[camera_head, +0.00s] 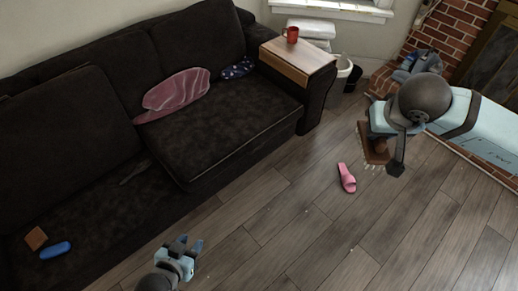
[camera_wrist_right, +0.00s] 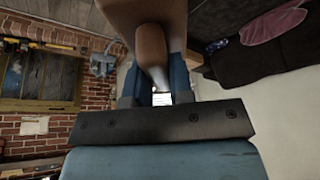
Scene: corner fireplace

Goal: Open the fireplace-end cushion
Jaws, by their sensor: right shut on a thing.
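The fireplace-end seat cushion (camera_head: 225,122) is the dark one at the right of the sofa. It lies roughly flat, its front edge standing above the seat area to its left. My left gripper (camera_head: 190,246) is open and empty above the floor in front of the sofa, apart from the cushion. My right gripper (camera_wrist_right: 152,88) is shut on the wooden handle of a brown brush (camera_head: 373,148), held over the floor right of the sofa. The bristles show at the brush's lower edge in the head view. My right arm hides this gripper's fingers there.
A pink cloth (camera_head: 178,92) and a navy spotted cloth (camera_head: 238,69) lie at the cushion's back. A red mug (camera_head: 291,34) stands on the wooden armrest tray (camera_head: 300,60). A pink slipper (camera_head: 347,178) lies on the otherwise mostly clear floor. A brick hearth (camera_head: 460,35) is at right.

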